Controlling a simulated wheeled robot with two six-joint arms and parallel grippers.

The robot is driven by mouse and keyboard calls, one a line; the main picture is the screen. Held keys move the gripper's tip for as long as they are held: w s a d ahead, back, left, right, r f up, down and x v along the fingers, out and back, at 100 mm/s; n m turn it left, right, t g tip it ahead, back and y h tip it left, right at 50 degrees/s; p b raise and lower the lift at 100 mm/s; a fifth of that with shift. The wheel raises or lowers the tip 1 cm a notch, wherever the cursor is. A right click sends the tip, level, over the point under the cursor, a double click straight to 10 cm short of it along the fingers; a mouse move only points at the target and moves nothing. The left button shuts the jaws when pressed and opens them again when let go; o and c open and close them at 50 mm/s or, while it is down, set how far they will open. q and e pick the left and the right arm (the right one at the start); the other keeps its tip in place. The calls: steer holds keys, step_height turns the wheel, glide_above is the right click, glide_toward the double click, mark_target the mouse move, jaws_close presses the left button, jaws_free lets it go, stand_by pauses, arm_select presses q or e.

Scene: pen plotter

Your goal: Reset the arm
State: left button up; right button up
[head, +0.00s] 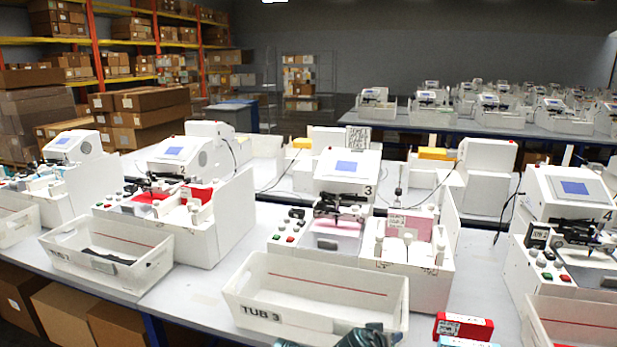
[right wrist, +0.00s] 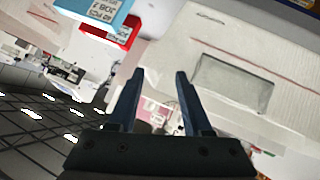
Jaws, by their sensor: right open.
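My right gripper (right wrist: 158,100) is open and empty in the right wrist view, its two dark fingers apart. In the head view, part of an arm of mine shows at the bottom middle, in front of the white tub marked TUB 3 (head: 262,312); no fingertips show there. Plotter 3 (head: 348,170), a white machine with a blue screen and a black pen arm, stands behind that tub. Plotter 4 (head: 572,195) is at the right and another plotter (head: 180,152) at the left. My left gripper is not in view.
A red box (head: 463,327) lies right of the tub; a red box (right wrist: 110,35) and a blue box (right wrist: 103,12) show in the right wrist view. Another tub (head: 75,262) holds dark items. White tables carry the machines. Shelves with cartons (head: 140,100) stand behind.

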steer(key=s+a+f+n+g+y, duration=0.2)
steer(key=s+a+f+n+g, duration=0.1)
steer(key=s+a, duration=0.4)
steer(key=s+a+f+n+g+y, duration=0.3)
steer(key=s+a+f+g, duration=0.2)
steer(key=s, duration=0.4)
steer(key=shift+s+a+f+g+p, duration=0.15)
steer(key=shift+s+a+g+p, duration=0.2)
steer(key=shift+a, duration=0.5)
